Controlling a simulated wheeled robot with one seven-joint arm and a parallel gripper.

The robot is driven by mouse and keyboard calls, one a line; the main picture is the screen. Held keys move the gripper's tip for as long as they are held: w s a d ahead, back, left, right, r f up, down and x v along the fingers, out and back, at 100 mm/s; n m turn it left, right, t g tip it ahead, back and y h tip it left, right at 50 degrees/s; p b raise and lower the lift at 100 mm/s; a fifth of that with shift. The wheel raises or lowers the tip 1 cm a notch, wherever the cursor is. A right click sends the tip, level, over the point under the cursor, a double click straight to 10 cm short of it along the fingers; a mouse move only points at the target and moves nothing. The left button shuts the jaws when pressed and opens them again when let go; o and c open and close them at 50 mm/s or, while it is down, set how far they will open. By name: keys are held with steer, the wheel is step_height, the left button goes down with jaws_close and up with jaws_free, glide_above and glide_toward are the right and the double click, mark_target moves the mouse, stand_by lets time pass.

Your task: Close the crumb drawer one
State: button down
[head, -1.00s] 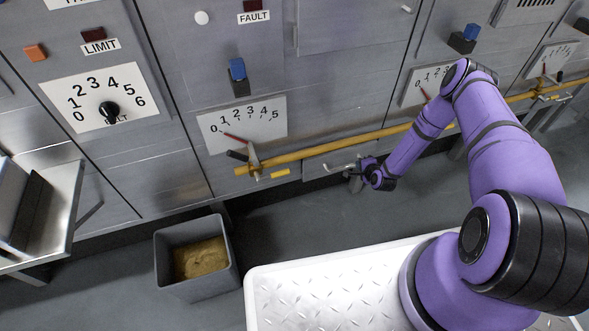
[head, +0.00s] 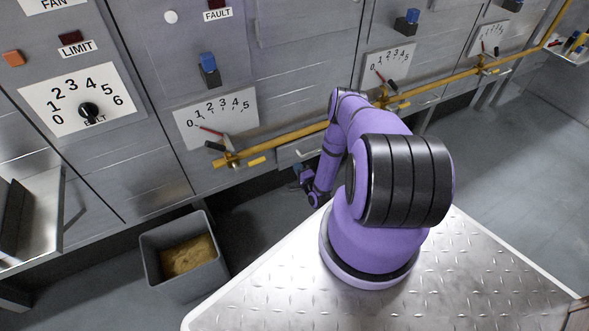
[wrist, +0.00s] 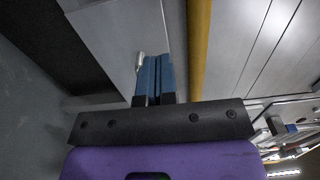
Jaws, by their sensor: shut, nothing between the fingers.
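The crumb drawer (head: 290,154) is a low grey metal front under the yellow pipe in the head view, partly hidden by my arm. A short silver handle shows on a grey metal face (wrist: 104,38) in the wrist view, likely the drawer's. My gripper (head: 299,171) is low at the cabinet base, beside the drawer. Its blue fingers (wrist: 153,68) are pressed together and empty, with the tips just right of the silver handle (wrist: 139,62) in the wrist view. I cannot tell whether they touch the metal or how far the drawer stands out.
The yellow pipe (head: 290,138) with valve levers runs along the cabinet just above the drawer. A grey bin (head: 154,262) with brown crumbs stands on the floor at left. A metal tray (head: 42,225) juts out at far left. Open floor lies at right.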

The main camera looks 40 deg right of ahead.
mark_target(285, 148)
steer(key=x, duration=1)
steer(key=shift+w+d, duration=0.15)
steer(key=shift+w, duration=0.2)
steer(key=shift+w, duration=0.1)
steer(key=x, duration=0.3)
steer(key=shift+r, duration=0.15)
steer(key=shift+w+d+r, duration=0.1)
steer(key=shift+w, duration=0.1)
